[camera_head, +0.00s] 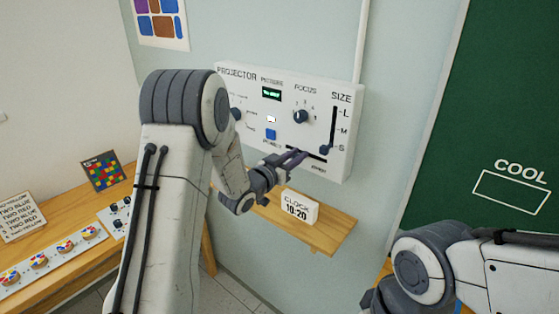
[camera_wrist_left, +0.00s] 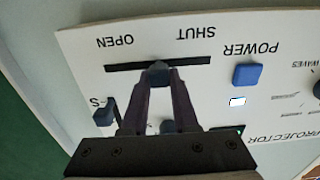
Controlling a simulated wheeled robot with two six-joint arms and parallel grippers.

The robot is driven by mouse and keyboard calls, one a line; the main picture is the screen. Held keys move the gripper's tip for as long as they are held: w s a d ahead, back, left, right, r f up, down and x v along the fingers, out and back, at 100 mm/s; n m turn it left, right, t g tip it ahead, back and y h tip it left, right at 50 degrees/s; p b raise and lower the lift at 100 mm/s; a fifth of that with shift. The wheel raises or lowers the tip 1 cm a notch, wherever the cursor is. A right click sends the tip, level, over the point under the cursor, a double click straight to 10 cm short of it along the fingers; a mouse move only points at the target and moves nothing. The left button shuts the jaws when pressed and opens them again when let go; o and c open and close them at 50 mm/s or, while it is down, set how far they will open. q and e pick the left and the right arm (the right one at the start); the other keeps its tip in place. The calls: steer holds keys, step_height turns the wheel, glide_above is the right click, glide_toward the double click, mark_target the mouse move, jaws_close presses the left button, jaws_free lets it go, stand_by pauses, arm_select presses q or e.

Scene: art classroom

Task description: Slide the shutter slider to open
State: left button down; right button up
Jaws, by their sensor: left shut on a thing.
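The white projector panel (camera_head: 318,92) is on the wall in the head view. It also shows upside down in the left wrist view (camera_wrist_left: 225,50). Its shutter slot (camera_wrist_left: 190,62) is a dark line marked OPEN at one end and SHUT at the other. The slider knob (camera_wrist_left: 158,70) sits near the middle of the slot. My left gripper (camera_head: 300,155) is shut on the knob, one finger on each side, and hides part of the slot in the head view. My right arm is at the lower right of the head view; its fingers do not show.
The panel also carries a blue power button (camera_head: 270,134), a focus knob (camera_head: 301,116) and a size slider (camera_head: 326,149). A clock sign (camera_head: 299,207) stands on a wooden shelf (camera_head: 333,235) below. A green board (camera_head: 500,110) is at the right.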

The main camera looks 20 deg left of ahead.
mark_target(322, 157)
arm_select(q)
steer(key=d+b, duration=0.1)
steer(key=d, duration=0.1)
steer(key=s+d, duration=0.1)
steer(key=shift+d+f+b, duration=0.1)
steer(key=shift+d+b, duration=0.3)
steer(key=shift+s+d+b, duration=0.4)
steer(key=shift+d+b, duration=0.1)
steer(key=shift+d, duration=0.35)
steer(key=c, duration=1)
jaws_free()
steer(key=o, duration=0.3)
steer(key=shift+s, duration=0.15)
